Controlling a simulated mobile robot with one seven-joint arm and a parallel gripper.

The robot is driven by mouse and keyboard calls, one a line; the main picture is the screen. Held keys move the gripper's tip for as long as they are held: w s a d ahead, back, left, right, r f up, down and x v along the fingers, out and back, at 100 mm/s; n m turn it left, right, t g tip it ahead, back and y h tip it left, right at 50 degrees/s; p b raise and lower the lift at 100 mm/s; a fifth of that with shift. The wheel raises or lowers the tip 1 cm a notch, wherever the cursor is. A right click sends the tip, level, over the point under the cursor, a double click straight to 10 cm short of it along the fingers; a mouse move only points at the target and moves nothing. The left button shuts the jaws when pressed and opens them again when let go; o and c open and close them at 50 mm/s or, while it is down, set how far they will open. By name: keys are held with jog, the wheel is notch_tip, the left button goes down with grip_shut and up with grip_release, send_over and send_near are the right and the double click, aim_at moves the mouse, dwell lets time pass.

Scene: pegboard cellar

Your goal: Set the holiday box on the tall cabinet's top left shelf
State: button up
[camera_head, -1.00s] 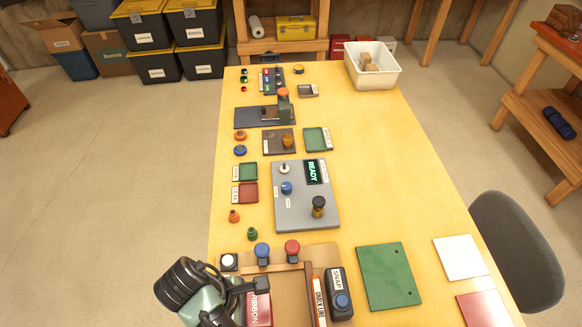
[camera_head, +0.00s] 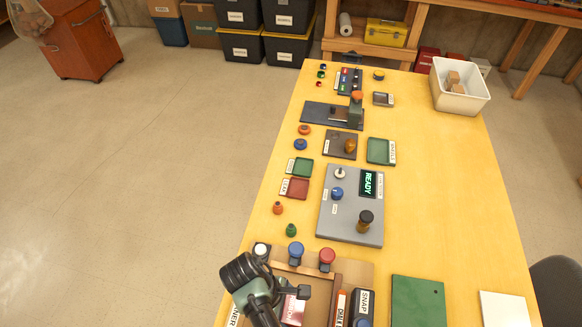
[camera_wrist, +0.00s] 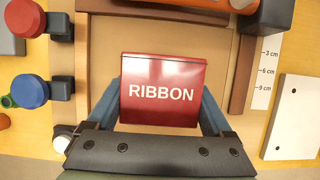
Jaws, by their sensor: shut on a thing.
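My gripper (camera_head: 277,296) is at the near end of the yellow table, shut on a red box marked RIBBON (camera_head: 295,308). In the wrist view the red box (camera_wrist: 163,90) sits between my two blue fingers (camera_wrist: 163,110), over a tan, wood-edged board. I cannot tell whether it touches the board. No box in view is legibly marked as holiday. Black bins with yellow lids (camera_head: 240,45) and cardboard boxes (camera_head: 203,22) stand at the back; their labels are too small to read. I see no tall cabinet with shelves.
The yellow table (camera_head: 450,190) holds a grey panel with a READY display (camera_head: 350,228), trays, knobs, a green plate (camera_head: 417,300) and a white bin (camera_head: 461,95). A low red-brown cabinet (camera_head: 80,45) stands at the far left. The floor left of the table is clear.

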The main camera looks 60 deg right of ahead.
jog(key=shift+f, duration=0.15)
jog(key=o, duration=1.3)
jog(key=shift+p+v, duration=1.25)
jog(key=shift+v, duration=4.9)
jog(key=shift+d, duration=0.15)
